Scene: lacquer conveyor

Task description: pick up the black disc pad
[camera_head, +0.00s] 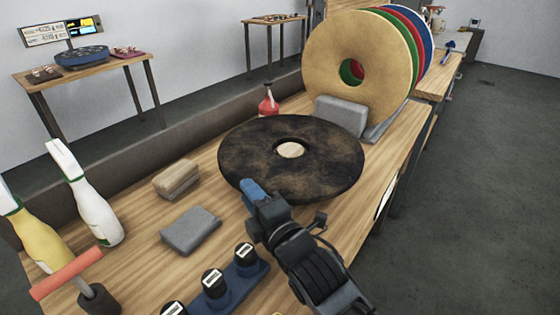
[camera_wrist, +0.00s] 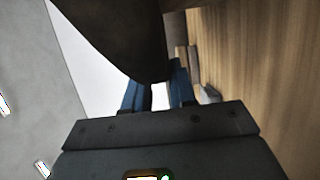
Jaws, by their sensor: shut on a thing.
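The black disc pad (camera_head: 235,150) is a large, mottled dark ring with a round centre hole, lying roughly level over the wooden bench in the head view. Bare wood shows through the hole. My gripper (camera_head: 251,189) is shut on its near rim. In the wrist view, the blue fingers (camera_wrist: 155,92) sit on either side of the dark disc's edge (camera_wrist: 125,35). The wood shows off to one side there, and the disc looks raised from it. How high it is cannot be told.
Behind the disc, a tan disc (camera_head: 330,45) and several coloured discs stand upright in a rack beside a grey block (camera_head: 341,116). A red bottle (camera_head: 268,103), a wood block (camera_head: 176,180), a grey pad (camera_head: 190,231), white bottles (camera_head: 90,205) and a blue holder (camera_head: 235,280) stand around.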

